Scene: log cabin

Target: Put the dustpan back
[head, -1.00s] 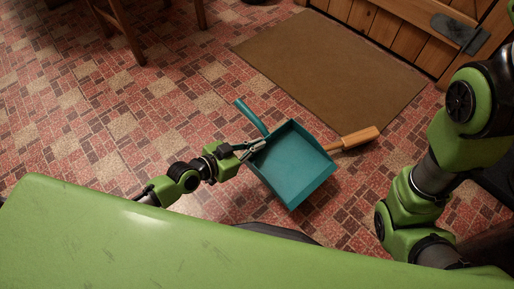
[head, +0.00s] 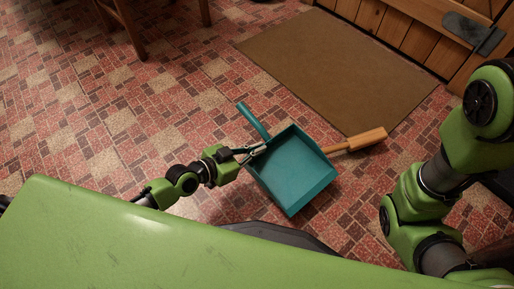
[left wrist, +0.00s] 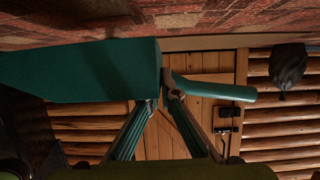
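The teal dustpan (head: 291,172) is in the middle of the head view, its open pan toward the camera and its handle (head: 253,121) pointing up-left. My left gripper (head: 258,150) is at the pan's left side, with its fingers closed around the base of the handle. The left wrist view shows the dustpan (left wrist: 85,70) and its handle (left wrist: 215,91) meeting at the fingertips (left wrist: 165,95). I cannot tell whether the pan touches the floor. My right arm shows at the right of the head view, but its gripper is out of frame.
A brown mat (head: 335,70) lies before a wooden door (head: 400,30). Chair legs (head: 130,25) stand at top left. The tiled floor (head: 90,110) on the left is clear.

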